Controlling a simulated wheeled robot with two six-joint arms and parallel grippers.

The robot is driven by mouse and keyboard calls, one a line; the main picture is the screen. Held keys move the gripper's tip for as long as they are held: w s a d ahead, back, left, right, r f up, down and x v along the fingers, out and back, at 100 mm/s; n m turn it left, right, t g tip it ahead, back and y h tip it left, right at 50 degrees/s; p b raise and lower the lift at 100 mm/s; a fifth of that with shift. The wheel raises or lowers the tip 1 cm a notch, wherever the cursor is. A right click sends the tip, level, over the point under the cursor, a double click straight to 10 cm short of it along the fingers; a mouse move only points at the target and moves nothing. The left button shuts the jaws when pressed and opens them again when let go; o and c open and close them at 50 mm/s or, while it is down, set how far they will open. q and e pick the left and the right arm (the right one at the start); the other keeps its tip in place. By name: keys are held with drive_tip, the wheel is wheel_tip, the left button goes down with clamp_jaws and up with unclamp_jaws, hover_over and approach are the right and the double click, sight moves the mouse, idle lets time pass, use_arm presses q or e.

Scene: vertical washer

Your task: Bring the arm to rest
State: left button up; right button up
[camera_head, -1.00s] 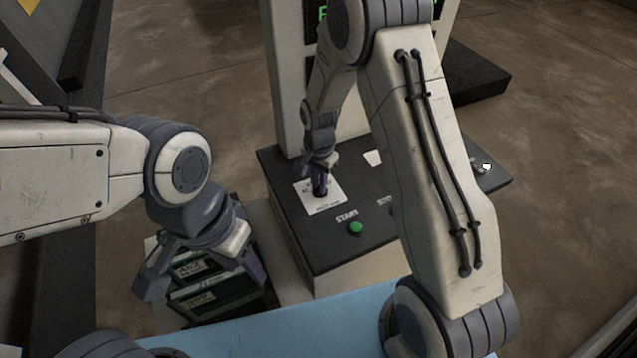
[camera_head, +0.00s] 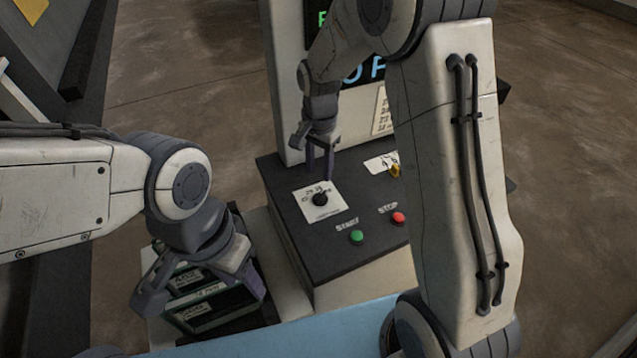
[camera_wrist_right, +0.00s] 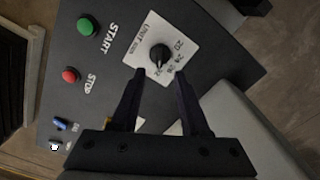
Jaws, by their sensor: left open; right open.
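My right gripper (camera_head: 318,158) is open and empty, above the dark control panel (camera_head: 345,245). It hangs just behind and above the black knob (camera_head: 320,199) on its white label plate, apart from it. The right wrist view shows the knob (camera_wrist_right: 160,56) ahead of the two spread fingers (camera_wrist_right: 160,98). My right arm reaches in from the lower right and covers the panel's right part in the head view. My left gripper (camera_head: 205,290) is open and empty at the lower left, in front of dark green-edged boxes.
A green START button (camera_head: 356,237) and a red STOP button (camera_head: 398,218) sit on the panel; a yellow switch (camera_head: 394,170) is behind. The upright display housing (camera_head: 285,90) rises behind the panel. A light blue surface (camera_head: 270,329) lies in front. Boxes (camera_head: 195,312) stand left.

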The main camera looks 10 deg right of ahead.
use_arm(q)
drive_tip(key=shift+f, duration=0.15)
use_arm(e)
drive_tip(key=shift+r, duration=0.85)
drive_tip(key=s+a+r+n+b, duration=0.1)
drive_tip(key=s+a+r+n, duration=0.3)
drive_tip(key=s+a+n, duration=0.55)
use_arm(q)
drive_tip(key=shift+f+b, duration=0.4)
drive_tip(key=shift+f, duration=0.45)
use_arm(e)
drive_tip(key=s+n+y, duration=0.1)
drive_tip(key=s+n, duration=0.7)
drive_tip(key=s, duration=0.9)
drive_tip(key=shift+s+d+r, duration=0.25)
drive_tip(key=shift+d+r, duration=0.1)
